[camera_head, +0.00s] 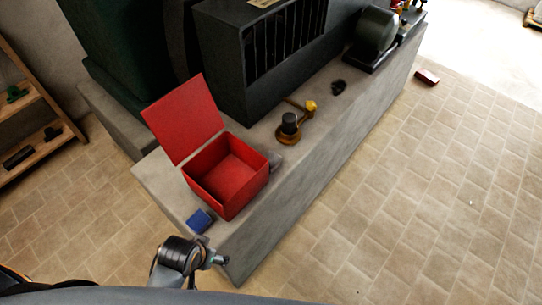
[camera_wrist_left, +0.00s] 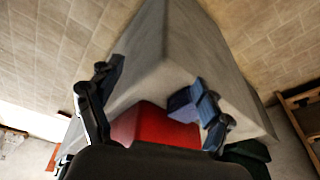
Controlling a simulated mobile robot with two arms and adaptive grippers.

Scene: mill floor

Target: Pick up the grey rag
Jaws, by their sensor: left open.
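A small grey lump (camera_head: 275,160), which looks like the grey rag, lies on the concrete plinth against the right side of the open red box (camera_head: 228,197). The box hides part of it. I cannot make it out in the left wrist view. My left gripper (camera_head: 219,260) is open and empty near the plinth's near end, apart from the lump, with the box between them. In the left wrist view its two fingers (camera_wrist_left: 164,102) are spread, with the red box (camera_wrist_left: 152,125) beyond them. My right gripper is in neither view.
A blue object (camera_head: 200,220) lies on the plinth (camera_head: 255,240) in front of the box. Behind the lump are a dark knob with a brass base (camera_head: 290,128) and a small black object (camera_head: 338,87). Dark machinery (camera_head: 262,50) stands on the left. The tiled floor on the right is mostly clear.

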